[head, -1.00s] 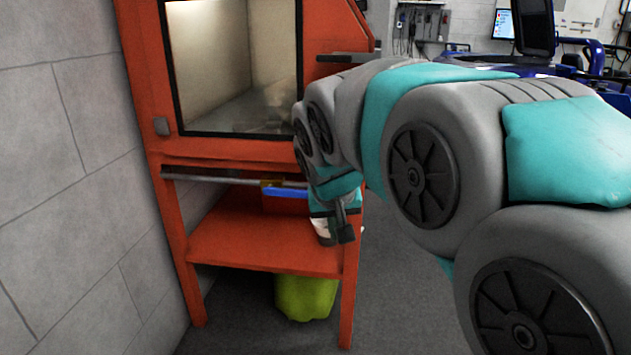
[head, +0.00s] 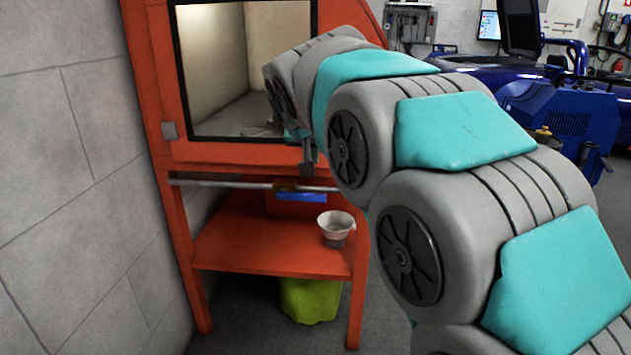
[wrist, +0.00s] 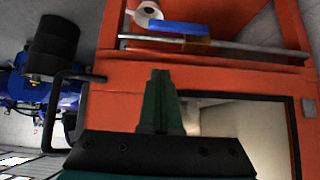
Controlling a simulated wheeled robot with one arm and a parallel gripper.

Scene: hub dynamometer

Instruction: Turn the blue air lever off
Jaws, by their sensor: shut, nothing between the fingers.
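The blue air lever (head: 302,197) sits just below a grey pipe (head: 222,183) on the front of the orange cabinet. It lies roughly along the pipe, at a brass-coloured fitting (head: 285,187). In the wrist view the blue lever (wrist: 180,28) shows beside the pipe near the top, apart from my fingers. My gripper (head: 308,170) is above the pipe and lever in the head view, in front of the cabinet below its window. In the wrist view my gripper (wrist: 160,73) has its fingers together with nothing between them.
A white cup (head: 336,224) stands on the orange lower shelf (head: 265,250), and also shows in the wrist view (wrist: 146,14). A yellow-green container (head: 310,300) is under the shelf. A block wall (head: 80,190) stands close on the left.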

